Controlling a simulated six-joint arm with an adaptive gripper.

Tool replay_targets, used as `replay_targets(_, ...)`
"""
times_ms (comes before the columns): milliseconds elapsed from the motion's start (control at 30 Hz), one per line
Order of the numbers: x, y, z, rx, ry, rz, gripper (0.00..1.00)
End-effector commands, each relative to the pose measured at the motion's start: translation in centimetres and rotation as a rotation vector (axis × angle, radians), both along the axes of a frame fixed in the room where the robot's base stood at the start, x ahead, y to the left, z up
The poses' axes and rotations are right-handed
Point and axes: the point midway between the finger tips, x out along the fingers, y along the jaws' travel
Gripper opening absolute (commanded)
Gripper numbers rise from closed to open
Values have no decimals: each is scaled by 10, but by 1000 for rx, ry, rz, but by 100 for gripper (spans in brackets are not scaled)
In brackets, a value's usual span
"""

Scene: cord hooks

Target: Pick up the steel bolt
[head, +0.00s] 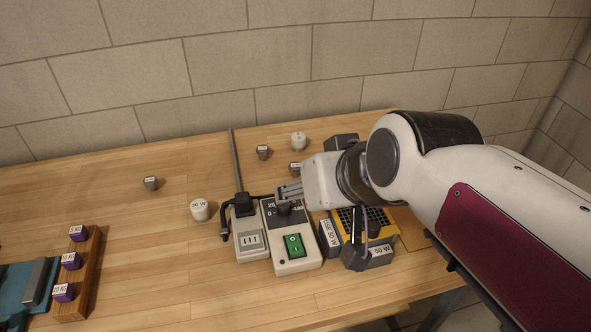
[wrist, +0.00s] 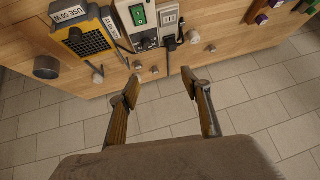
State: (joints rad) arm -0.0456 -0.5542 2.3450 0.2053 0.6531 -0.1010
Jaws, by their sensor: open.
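My gripper (head: 283,190) is open in the head view, with its fingers to the left of my wrist, overlapping the area of the grey control box. In the wrist view its two fingers (wrist: 160,77) stand wide apart with nothing between their tips. I cannot tell any item clearly as the steel bolt. My arm hides part of the table at the right.
A yellow and grey unit (head: 380,250) stands right. The middle-left tabletop is mostly clear.

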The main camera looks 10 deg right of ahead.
Motion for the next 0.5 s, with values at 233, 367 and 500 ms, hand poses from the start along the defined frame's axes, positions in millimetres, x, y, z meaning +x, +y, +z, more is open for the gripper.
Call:
replay_targets(233,75,26,40,87,-138,3,48)
replay_targets(367,113,36,59,126,-208,-10,48)
replay_targets(500,153,44,78,165,-281,-33,48)
